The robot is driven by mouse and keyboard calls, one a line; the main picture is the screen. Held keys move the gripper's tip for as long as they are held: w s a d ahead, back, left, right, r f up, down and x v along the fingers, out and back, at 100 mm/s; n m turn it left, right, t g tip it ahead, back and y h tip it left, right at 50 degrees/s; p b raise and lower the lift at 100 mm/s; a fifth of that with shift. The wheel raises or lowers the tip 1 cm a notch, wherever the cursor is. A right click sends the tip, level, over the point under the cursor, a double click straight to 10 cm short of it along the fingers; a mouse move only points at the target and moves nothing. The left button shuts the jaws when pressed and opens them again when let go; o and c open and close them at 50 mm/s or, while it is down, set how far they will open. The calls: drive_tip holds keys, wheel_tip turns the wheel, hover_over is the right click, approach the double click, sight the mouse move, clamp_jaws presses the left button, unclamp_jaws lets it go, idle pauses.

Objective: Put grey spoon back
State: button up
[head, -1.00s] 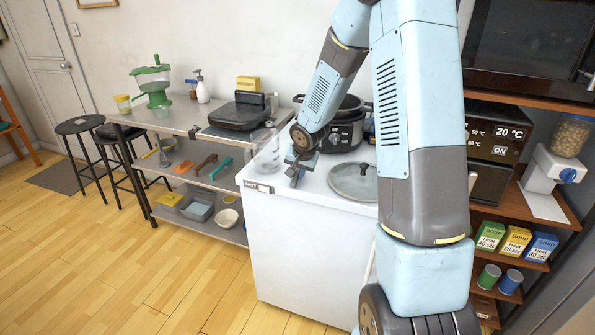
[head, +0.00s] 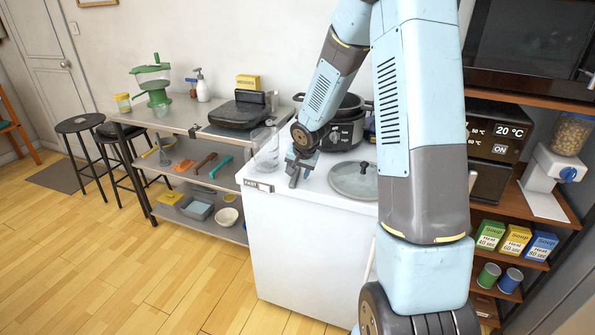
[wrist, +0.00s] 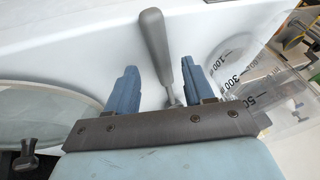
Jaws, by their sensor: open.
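The grey spoon (wrist: 154,45) lies on the white counter in the wrist view, its handle pointing away from me between my two blue fingers. Its lower end is hidden behind my gripper's dark mount. My gripper (wrist: 158,84) is open, with a finger on each side of the spoon and a gap to both.
A clear measuring jug (head: 266,150) stands close on the left of my gripper. A glass lid (head: 355,180) lies on its right, and a slow cooker (head: 345,125) stands behind. A metal shelf unit (head: 170,124) with utensils and containers is further left.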

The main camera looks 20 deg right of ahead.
drive_tip(key=shift+o, duration=0.4)
drive_tip(key=shift+r, duration=0.15)
drive_tip(key=v, duration=1.3)
drive_tip(key=shift+s, duration=0.15)
drive_tip(key=shift+r, duration=0.1)
idle(0.5)
drive_tip(key=s+r+n, duration=0.2)
drive_tip(key=s+r, duration=0.3)
drive_tip(key=s, duration=0.4)
drive_tip(key=s+r+n, duration=0.2)
drive_tip(key=s+r, duration=0.3)
drive_tip(key=s, duration=0.5)
drive_tip(key=s+r+n, duration=0.1)
drive_tip(key=s+r, duration=0.4)
drive_tip(key=s, duration=0.5)
drive_tip(key=shift+s+r+n, duration=0.25)
drive_tip(key=shift+n, duration=0.15)
